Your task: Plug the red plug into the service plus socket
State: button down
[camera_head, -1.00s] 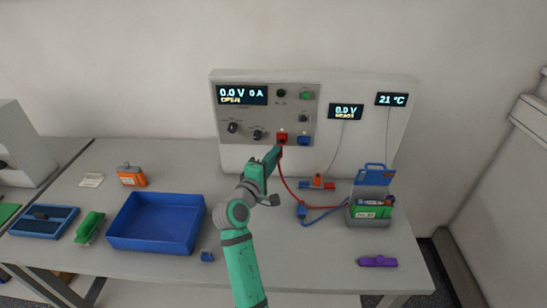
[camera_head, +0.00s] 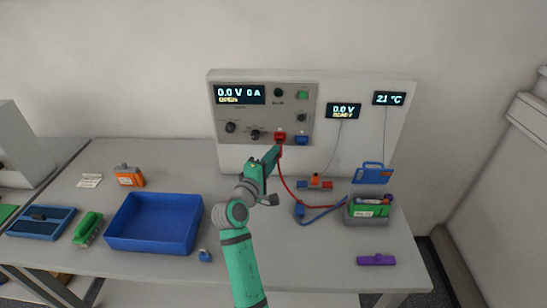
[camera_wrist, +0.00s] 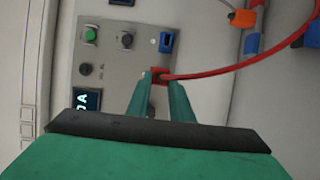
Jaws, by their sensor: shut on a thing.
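My gripper (camera_head: 275,152) reaches up to the front panel of the cycler (camera_head: 265,115). In the wrist view the two green fingers of my gripper (camera_wrist: 163,82) are closed around the red plug (camera_wrist: 160,74), at the panel's red socket. The red socket (camera_head: 280,136) shows just above my gripper in the head view. Whether the plug is fully seated cannot be told, as the fingers hide part of it. A red cable (camera_head: 284,180) runs from the plug down to the table. The blue socket (camera_head: 301,140) is right of the red one and looks empty.
A blue plug (camera_head: 299,211) with its blue cable lies on the table. The battery in its grey holder (camera_head: 368,208) with a blue lid stands at the right. A blue tray (camera_head: 153,222) is at the left, and a purple object (camera_head: 376,260) at the front right.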

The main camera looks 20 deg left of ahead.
jog(key=shift+w+d, duration=0.1)
jog(key=shift+d, duration=0.05)
jog(key=shift+w, duration=0.3)
dwell(0.4)
jog(key=shift+w, duration=0.15)
dwell(0.3)
jog(key=shift+w+a, duration=0.2)
jog(key=shift+a, duration=0.05)
dwell(0.4)
jog(key=shift+w+d, duration=0.1)
jog(key=shift+w, duration=0.05)
dwell(0.3)
